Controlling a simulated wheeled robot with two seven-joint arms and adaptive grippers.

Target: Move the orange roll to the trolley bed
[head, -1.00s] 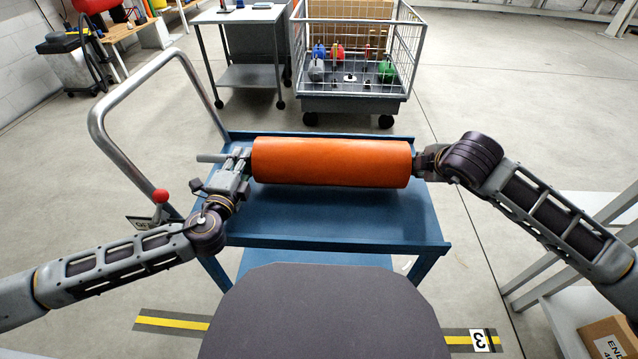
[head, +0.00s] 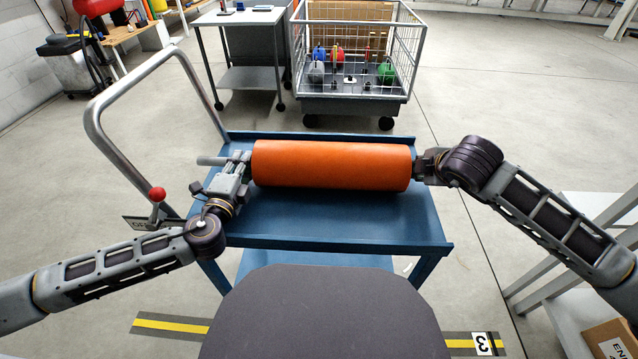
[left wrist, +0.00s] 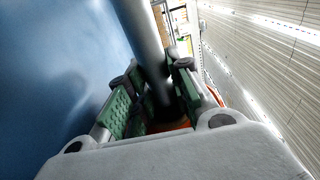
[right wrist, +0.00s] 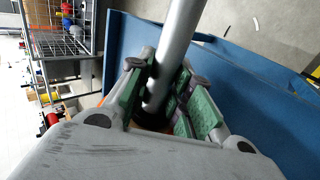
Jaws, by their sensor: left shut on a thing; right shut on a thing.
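The orange roll (head: 330,165) lies level across the blue trolley bed (head: 330,222), over its far half. I cannot tell whether it touches the bed. A grey bar sticks out of each end. My left gripper (head: 238,163) is shut on the left bar end (head: 212,160); the left wrist view shows the bar (left wrist: 143,40) between the green finger pads. My right gripper (head: 424,164) is shut on the right bar end; the right wrist view shows that bar (right wrist: 175,50) between the pads. Most of the roll is hidden in both wrist views.
A bent grey push handle (head: 95,125) rises at the trolley's left, beside a red-knobbed lever (head: 157,195). A wire cage cart (head: 355,60) and a grey table (head: 240,18) stand behind. A pale shelf (head: 580,290) is at right.

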